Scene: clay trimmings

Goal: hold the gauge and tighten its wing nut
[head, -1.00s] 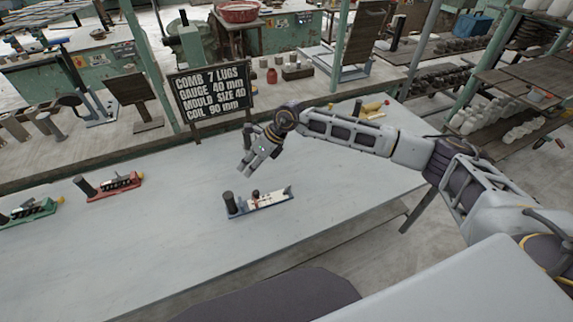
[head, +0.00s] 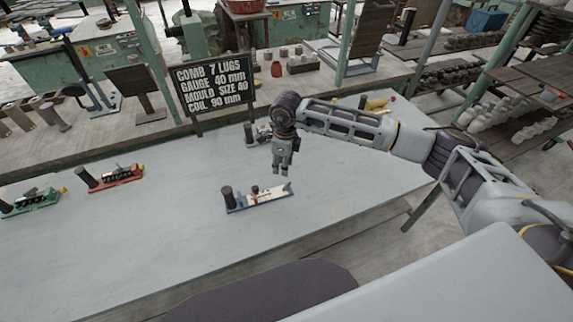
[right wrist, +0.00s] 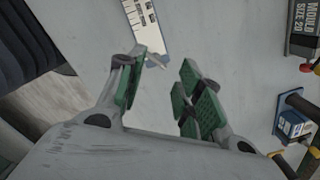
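The gauge (head: 262,204) sits on the grey table. It has a blue base, a dark upright post at its left end and a white plate with a small reddish-brown part on it. Its white marked plate (right wrist: 146,24) shows at the top of the right wrist view, with a small pale piece near its lower end; I cannot tell whether this is the wing nut. My right gripper (head: 281,172) points down above and behind the gauge's right end, apart from it. In the right wrist view its green-padded fingers (right wrist: 165,82) are spread and empty. My left gripper is out of view.
A red fixture (head: 116,179) and a green fixture (head: 30,203) stand to the left on the table (head: 150,250). A black sign (head: 213,88) stands at the back edge.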

